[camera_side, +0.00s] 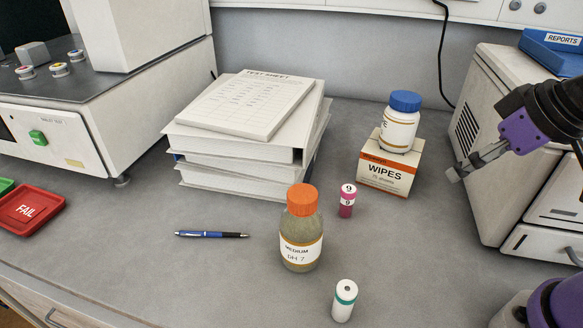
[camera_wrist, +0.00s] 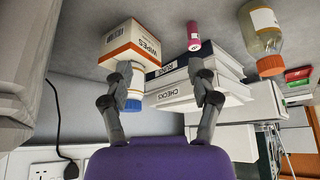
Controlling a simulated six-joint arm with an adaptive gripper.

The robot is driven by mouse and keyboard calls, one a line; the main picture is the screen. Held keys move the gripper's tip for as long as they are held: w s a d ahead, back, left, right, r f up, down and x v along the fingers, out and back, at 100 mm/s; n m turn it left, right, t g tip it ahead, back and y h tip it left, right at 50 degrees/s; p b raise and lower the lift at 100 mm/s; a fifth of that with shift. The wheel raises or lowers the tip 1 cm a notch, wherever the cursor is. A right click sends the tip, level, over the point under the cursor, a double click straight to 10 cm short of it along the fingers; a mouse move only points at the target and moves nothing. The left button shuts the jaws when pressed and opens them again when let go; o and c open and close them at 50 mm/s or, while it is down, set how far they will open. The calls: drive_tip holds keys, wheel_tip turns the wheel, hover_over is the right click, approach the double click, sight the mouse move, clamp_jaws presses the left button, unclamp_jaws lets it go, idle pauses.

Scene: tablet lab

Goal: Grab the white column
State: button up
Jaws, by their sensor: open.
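The white column (camera_side: 343,302), a small upright white cylinder with a teal band and a dark spot on top, stands on the grey bench near the front edge in the side view. I do not see it in the wrist view. My gripper (camera_side: 455,174) is at the right of the side view, raised, beyond and to the right of the column and well apart from it. In the wrist view my gripper (camera_wrist: 154,88) has its fingers spread with nothing held; the wipes box and blue-capped bottle show beyond them.
An orange-capped medium bottle (camera_side: 301,240) stands behind-left of the column, with a pink vial (camera_side: 347,203) farther back. A wipes box (camera_side: 389,170) carries a blue-capped white bottle (camera_side: 399,130). Stacked binders (camera_side: 240,160), a pen (camera_side: 210,234) and a red FAIL tray (camera_side: 30,212) lie left. Bench right of the column is clear.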

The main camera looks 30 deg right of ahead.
drive_tip(key=n+g, duration=0.6)
hover_over(347, 289)
wheel_tip(347, 289, down, 6)
drive_tip(key=shift+a+r, duration=0.1)
wheel_tip(347, 289, down, 4)
wheel_tip(347, 289, down, 6)
clamp_jaws()
